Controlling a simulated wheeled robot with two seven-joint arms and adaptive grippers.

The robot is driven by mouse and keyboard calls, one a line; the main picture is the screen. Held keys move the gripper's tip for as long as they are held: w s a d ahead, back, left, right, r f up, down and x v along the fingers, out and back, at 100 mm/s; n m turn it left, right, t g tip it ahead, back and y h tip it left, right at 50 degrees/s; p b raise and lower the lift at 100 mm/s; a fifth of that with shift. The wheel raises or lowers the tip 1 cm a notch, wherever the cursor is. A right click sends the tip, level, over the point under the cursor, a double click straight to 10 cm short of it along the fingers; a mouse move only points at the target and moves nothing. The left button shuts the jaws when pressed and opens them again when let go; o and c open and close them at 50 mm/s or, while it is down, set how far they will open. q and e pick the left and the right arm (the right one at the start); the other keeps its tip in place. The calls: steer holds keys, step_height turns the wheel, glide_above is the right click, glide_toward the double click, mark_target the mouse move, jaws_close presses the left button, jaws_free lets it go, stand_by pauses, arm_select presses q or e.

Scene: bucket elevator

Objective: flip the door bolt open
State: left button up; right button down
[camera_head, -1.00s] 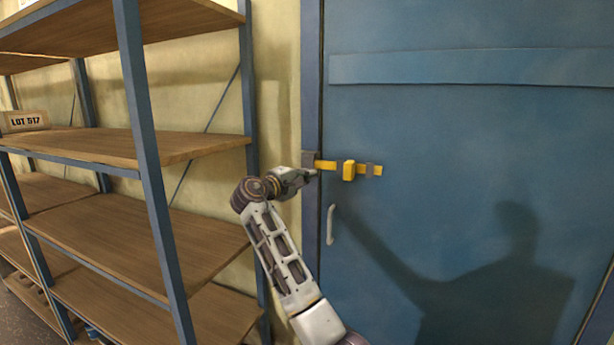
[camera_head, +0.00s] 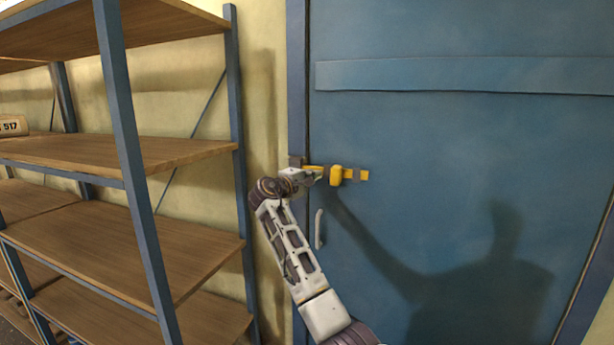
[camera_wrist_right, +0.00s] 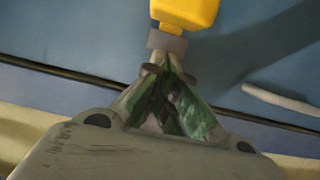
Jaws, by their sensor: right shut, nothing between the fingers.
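The yellow door bolt (camera_head: 356,175) lies across the left edge of the blue door (camera_head: 450,140), its left end at a grey bracket (camera_head: 295,161) on the frame. Its chunky yellow handle block (camera_head: 336,176) sits midway along the bar. My right gripper (camera_head: 320,175) is shut and empty, just left of the handle block and in front of the bar. In the right wrist view, the shut fingertips (camera_wrist_right: 166,62) point at a grey piece just below the yellow block (camera_wrist_right: 185,10). I cannot tell whether they touch. My left gripper is out of view.
A pale door handle (camera_head: 319,229) is below the bolt, close to my right arm; it also shows in the wrist view (camera_wrist_right: 282,99). A blue-framed shelf unit (camera_head: 127,150) with wooden boards stands at left. The door face right of the bolt is clear.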

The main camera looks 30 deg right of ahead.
steer(key=shift+s+d, duration=0.6)
steer(key=shift+s, duration=0.15)
steer(key=shift+s+d, duration=0.25)
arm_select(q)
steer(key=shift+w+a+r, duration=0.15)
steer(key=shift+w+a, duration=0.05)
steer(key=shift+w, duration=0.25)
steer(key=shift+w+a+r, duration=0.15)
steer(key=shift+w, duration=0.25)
arm_select(e)
steer(key=shift+s+d, duration=0.1)
